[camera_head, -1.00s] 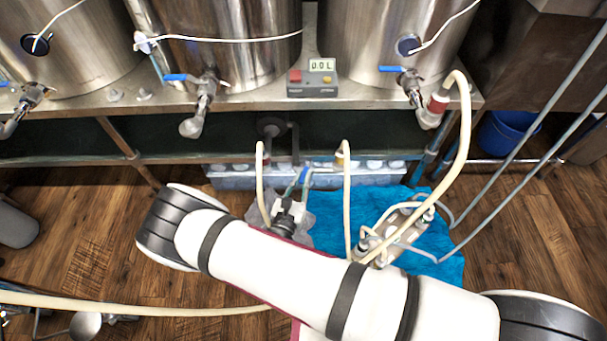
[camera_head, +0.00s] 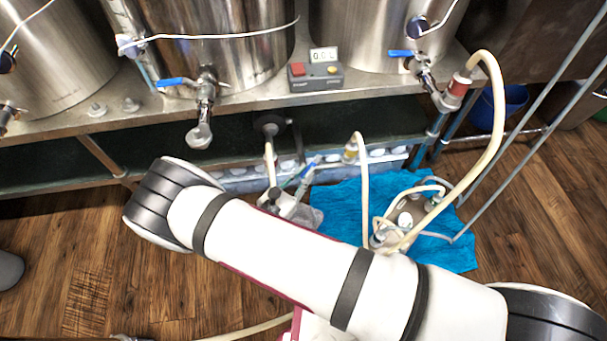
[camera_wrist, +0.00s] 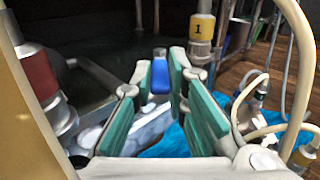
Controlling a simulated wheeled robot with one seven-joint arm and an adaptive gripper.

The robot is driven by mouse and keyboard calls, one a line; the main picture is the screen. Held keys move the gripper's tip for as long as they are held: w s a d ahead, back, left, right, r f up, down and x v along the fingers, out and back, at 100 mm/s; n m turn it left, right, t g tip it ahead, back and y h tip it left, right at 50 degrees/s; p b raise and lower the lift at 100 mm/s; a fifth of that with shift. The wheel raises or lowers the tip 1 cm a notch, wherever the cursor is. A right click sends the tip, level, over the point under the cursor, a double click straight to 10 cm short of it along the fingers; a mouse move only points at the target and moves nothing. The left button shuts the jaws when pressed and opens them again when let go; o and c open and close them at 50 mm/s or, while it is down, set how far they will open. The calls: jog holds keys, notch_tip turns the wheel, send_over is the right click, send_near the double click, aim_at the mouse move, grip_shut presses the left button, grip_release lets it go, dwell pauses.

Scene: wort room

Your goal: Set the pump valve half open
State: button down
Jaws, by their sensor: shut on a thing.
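A blue valve handle (camera_wrist: 160,80) sits between the fingertips of my gripper (camera_wrist: 161,65), with a teal pad on each side of it. I take it to be the pump valve's handle; its body is largely hidden by the fingers. My gripper is shut on this handle. In the head view, my gripper's fingers (camera_head: 303,175) show small, in front of the bench, beyond my white arm. The handle's exact angle is hard to tell.
A hose fitting with a yellow band marked 1 (camera_wrist: 203,27) stands close right of the fingers. A red-banded fitting (camera_wrist: 38,75) is close on the left. A blue cloth (camera_head: 345,205) lies on the floor, with hoses and a metal device (camera_head: 412,208) on it. Steel tanks (camera_head: 205,45) stand above.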

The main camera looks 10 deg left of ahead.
jog(key=c, duration=1.6)
grip_release()
jog(key=v, duration=1.2)
jog(key=shift+f, duration=0.1)
